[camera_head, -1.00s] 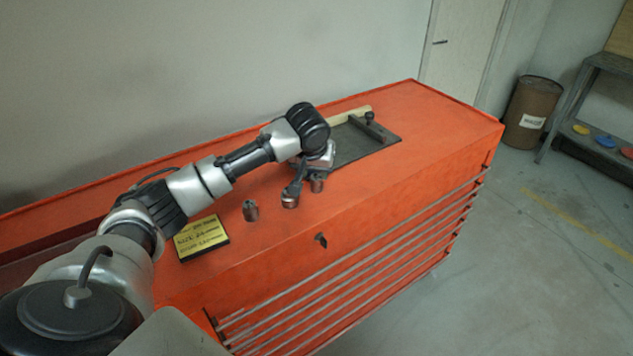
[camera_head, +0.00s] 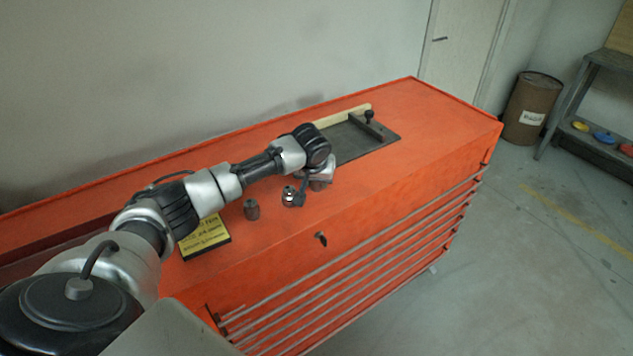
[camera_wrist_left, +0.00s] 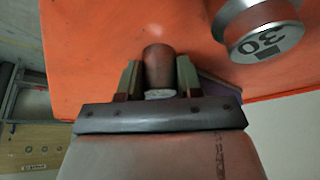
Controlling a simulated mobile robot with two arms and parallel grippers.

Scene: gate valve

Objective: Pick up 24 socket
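My left gripper (camera_head: 312,190) is low over the red cabinet top at the rightmost of three metal sockets. In the left wrist view its two fingers (camera_wrist_left: 160,82) stand on either side of a small cylindrical socket (camera_wrist_left: 160,66), very close to its sides. I cannot tell whether they press on it, and no number shows on it. In the head view a middle socket (camera_head: 289,196) stands just left of the fingers, and another socket (camera_head: 251,210) stands further left. My right gripper is not in view.
A yellow sign (camera_head: 205,238) with partly hidden text lies left of the sockets. A dark plate (camera_head: 365,142) with a raised bar and knob lies behind the gripper. The red cabinet top (camera_head: 440,125) is bare at right. A wall runs behind.

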